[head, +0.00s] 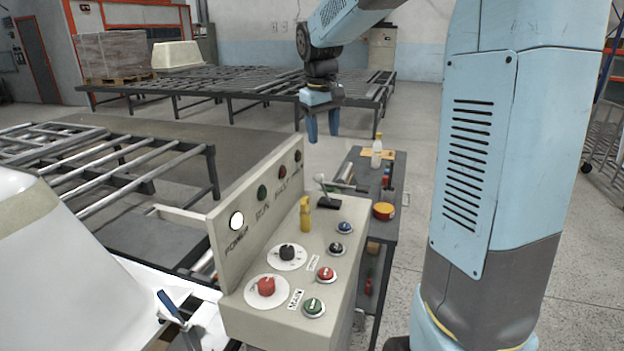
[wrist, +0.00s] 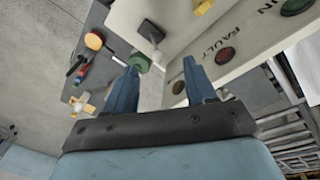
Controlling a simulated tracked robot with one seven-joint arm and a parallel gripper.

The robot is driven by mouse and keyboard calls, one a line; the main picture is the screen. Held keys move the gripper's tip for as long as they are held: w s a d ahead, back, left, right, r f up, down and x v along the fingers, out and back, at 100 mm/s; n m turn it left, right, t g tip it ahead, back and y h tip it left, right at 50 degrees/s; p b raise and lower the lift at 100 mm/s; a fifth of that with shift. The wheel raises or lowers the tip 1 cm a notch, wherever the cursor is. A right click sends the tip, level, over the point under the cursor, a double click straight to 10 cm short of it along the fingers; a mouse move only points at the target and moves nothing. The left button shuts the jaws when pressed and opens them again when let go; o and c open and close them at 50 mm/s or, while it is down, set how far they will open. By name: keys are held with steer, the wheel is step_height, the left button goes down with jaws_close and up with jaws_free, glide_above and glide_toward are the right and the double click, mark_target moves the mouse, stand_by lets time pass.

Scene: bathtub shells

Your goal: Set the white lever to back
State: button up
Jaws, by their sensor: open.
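The white lever (head: 320,180) stands on a black base at the far end of the control panel's sloping top (head: 345,262). In the wrist view the lever's pale knob (wrist: 158,56) shows beyond my fingers, with its black base above it in the picture. My gripper (head: 322,127) is open, its two blue fingers pointing down, above the far end of the panel and apart from the lever. In the wrist view my gripper (wrist: 160,78) has nothing between its fingertips that I can see it touch. Which way the lever leans is hard to tell.
A yellow lever (head: 305,215) stands nearer on the panel, with dials and coloured buttons around it. The panel's upright board (head: 258,205) with lamps rises on the left.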

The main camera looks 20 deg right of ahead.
steer(key=g, duration=0.1)
glide_above(318, 178)
steer(key=w, duration=0.2)
step_height(318, 178, down, 4)
steer(key=f, duration=0.1)
steer(key=shift+n+y, duration=0.3)
steer(key=shift+n, duration=0.1)
steer(key=f, duration=1.3)
steer(key=shift+s+d, duration=0.1)
steer(key=shift+d, duration=0.2)
steer(key=shift+c, duration=0.4)
jaws_close()
